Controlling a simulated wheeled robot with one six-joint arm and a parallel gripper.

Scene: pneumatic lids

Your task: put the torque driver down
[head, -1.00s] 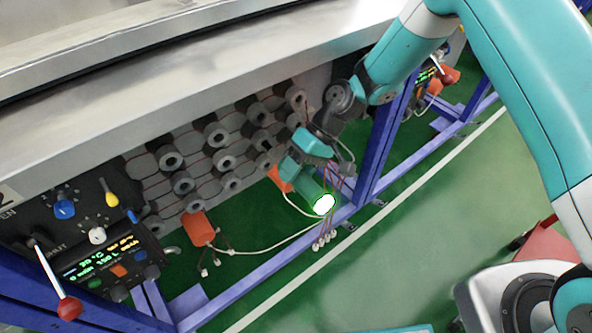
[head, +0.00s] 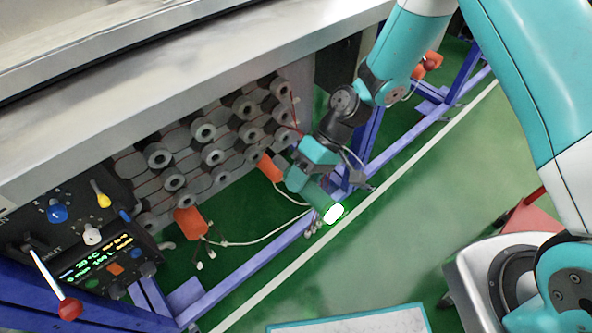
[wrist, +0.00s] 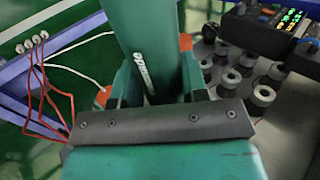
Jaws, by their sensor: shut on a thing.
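The torque driver (head: 322,202) is a teal cylinder with a bright white glowing end. In the wrist view its teal body (wrist: 138,40), with pale lettering, stands between the two fingers. My gripper (head: 306,185) is shut on it and holds it in the air, in front of the blue frame rail in the head view. In the wrist view my gripper (wrist: 155,88) has one finger on each side of the driver. The driver's far end is cut off at the top of the wrist view.
A metal bench (head: 180,110) runs along the left, with rows of grey cylinders (head: 212,157) beneath. A control panel (head: 95,255) with a red-knobbed lever is at lower left. Blue frame rails (head: 250,268) and loose cables lie near. A pale blue-edged surface (head: 350,322) shows at the bottom. Green floor is open at right.

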